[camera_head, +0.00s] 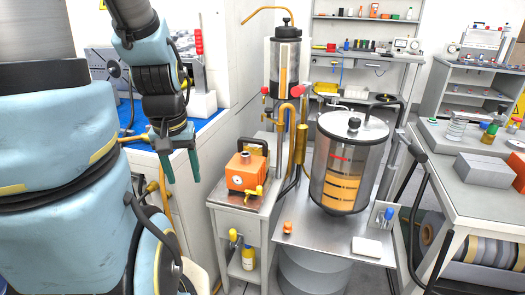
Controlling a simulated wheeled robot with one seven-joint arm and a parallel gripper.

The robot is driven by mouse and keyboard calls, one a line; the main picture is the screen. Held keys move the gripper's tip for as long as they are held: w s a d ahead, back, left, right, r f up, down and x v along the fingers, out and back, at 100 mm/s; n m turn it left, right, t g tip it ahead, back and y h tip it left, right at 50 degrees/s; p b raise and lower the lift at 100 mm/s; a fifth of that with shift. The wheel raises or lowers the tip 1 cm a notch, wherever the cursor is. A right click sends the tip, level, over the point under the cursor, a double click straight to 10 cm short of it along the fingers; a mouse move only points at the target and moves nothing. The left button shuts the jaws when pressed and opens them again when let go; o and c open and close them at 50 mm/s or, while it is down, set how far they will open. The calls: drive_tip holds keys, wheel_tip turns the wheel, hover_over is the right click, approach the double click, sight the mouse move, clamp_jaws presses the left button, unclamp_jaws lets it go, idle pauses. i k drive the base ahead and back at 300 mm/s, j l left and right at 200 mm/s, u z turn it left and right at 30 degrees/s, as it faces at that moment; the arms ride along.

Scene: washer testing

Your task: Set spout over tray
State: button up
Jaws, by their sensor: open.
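My gripper (181,168) hangs at the left of centre with its two teal fingers pointing down, open and empty. It is left of and apart from the pipework. A brass bent pipe (285,140) with a curved top stands between the orange pump box and the large tank; it may be the spout, but I cannot tell for sure. A thin copper pipe (262,13) also bends over at the top of the small tank. A small pale flat piece (367,247) lies on the steel table top (320,243); I cannot tell if either is the tray.
A large cylindrical tank (345,150) with amber liquid stands on the steel table. An orange pump box (245,173) sits on a grey cabinet, with a yellow bottle (248,257) below. A smaller tank (286,68) stands behind. A bench with grey boxes (482,170) is at right.

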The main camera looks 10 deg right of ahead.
sight(271, 120)
drive_tip(key=u, duration=0.45)
drive_tip(key=l+u, duration=0.35)
drive_tip(key=k+l+u, duration=0.1)
drive_tip(key=l+u, duration=0.3)
drive_tip(key=k+l+u, duration=0.15)
drive_tip(key=l+u, duration=0.2)
drive_tip(key=k+l, duration=0.1)
drive_tip(key=l, duration=0.3)
